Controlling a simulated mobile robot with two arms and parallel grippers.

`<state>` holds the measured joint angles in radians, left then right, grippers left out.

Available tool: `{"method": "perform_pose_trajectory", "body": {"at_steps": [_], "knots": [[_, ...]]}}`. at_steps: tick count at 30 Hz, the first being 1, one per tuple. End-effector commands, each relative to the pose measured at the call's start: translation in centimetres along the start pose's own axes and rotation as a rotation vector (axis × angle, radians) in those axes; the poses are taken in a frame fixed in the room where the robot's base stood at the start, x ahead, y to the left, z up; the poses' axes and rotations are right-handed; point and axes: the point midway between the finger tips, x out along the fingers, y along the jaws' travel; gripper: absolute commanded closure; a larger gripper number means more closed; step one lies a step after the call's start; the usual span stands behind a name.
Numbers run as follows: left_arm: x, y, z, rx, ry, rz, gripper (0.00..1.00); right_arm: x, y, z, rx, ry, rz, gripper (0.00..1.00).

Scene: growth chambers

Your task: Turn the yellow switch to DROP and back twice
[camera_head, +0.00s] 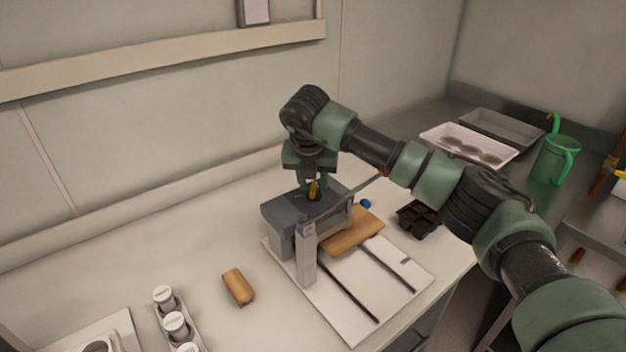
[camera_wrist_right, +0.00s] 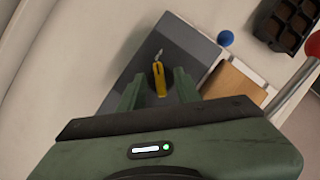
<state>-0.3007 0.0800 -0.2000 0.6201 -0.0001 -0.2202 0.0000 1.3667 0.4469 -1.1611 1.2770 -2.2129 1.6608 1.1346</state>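The yellow switch (camera_head: 314,189) stands on top of a grey box-shaped device (camera_head: 285,216) on the bench. In the right wrist view the yellow switch (camera_wrist_right: 159,79) lies between the two green fingers of my right gripper (camera_wrist_right: 158,88). The fingers are apart, with a gap on both sides of the switch. In the head view my right gripper (camera_head: 312,184) points down over the device, at the switch. Any DROP marking is too small to read. My left gripper is not in view.
The device has a white base board (camera_head: 350,320) with dark slots, and a tan block (camera_head: 355,231) beside it. A blue knob (camera_head: 366,204) and a red ball (camera_wrist_right: 314,43) are close by. A brown cylinder (camera_head: 238,287) and white-capped vials (camera_head: 176,325) are at front left.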

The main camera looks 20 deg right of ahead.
Motion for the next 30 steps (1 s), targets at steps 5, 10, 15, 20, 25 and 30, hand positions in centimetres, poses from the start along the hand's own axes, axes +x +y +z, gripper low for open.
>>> {"method": "perform_pose_trajectory", "body": {"at_steps": [5, 10, 15, 20, 25, 30], "knots": [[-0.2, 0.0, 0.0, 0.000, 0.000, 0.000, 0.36, 0.6, 0.0, 0.0, -0.001, -0.001, 0.000, 0.67], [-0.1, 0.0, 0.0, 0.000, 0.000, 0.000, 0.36, 0.7, 0.0, 0.0, -0.001, -0.001, 0.001, 0.67], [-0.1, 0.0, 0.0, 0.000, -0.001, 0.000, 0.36, 0.6, 0.0, 0.0, -0.002, 0.000, 0.001, 1.00], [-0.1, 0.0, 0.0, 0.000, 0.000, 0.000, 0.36, 0.6, 0.0, 0.0, -0.003, 0.000, 0.001, 1.00], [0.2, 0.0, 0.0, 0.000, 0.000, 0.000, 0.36, 0.7, 0.0, -0.1, -0.024, 0.000, 0.011, 1.00], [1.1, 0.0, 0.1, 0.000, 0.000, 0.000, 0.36, 0.9, -0.1, -0.1, -0.087, -0.001, 0.038, 1.00]]}}
